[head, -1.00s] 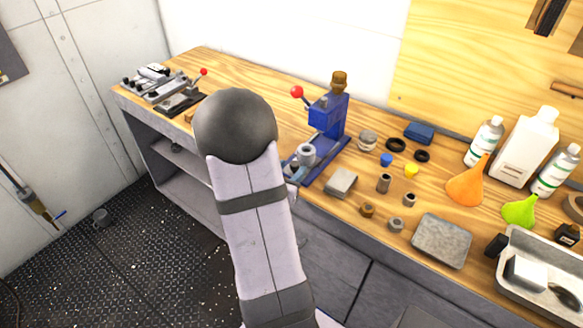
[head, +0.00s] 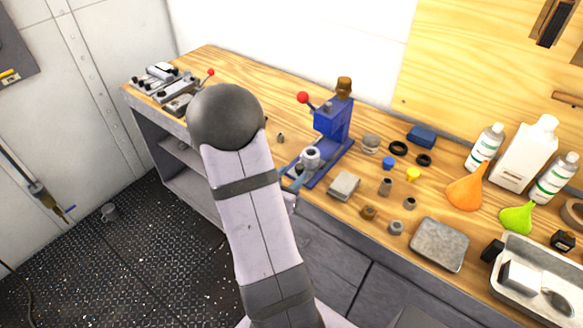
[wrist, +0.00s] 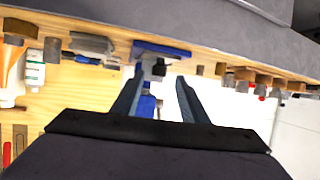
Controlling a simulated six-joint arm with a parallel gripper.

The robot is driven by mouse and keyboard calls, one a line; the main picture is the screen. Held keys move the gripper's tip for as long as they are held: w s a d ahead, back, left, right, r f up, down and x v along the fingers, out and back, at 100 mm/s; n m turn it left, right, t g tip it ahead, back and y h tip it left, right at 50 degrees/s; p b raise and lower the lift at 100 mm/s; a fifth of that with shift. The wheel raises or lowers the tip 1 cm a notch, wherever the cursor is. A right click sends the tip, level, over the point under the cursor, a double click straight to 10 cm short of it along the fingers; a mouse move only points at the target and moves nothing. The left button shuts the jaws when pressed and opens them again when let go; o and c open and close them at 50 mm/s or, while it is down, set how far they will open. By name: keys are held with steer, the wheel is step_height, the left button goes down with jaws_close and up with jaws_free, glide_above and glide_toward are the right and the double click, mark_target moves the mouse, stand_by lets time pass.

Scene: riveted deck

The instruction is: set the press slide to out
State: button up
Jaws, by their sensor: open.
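The blue press (head: 332,120) stands on the bench with a red-knobbed lever (head: 303,97) at its left and a brown cap on top. A grey cup-like piece (head: 310,157) sits low at its front, over the blue base (head: 330,168). I cannot tell the slide's setting. In the wrist view my gripper (wrist: 160,76) is open and empty, its two fingers apart and pointing towards the press base (wrist: 161,49). In the head view my arm hides most of the gripper; only a small part shows by the front of the press.
A grey block (head: 344,185), several small bushings and a grey slab (head: 438,244) lie right of the press. Funnels, bottles and a metal tray (head: 525,275) are further right. A clamp fixture (head: 175,90) stands at the far left end. Bench between fixture and press is mostly clear.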

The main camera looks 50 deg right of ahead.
steer(key=p+v, duration=0.4)
steer(key=p, duration=0.1)
steer(key=shift+s, duration=0.1)
stand_by(0.3)
steer(key=shift+a, duration=0.1)
stand_by(0.3)
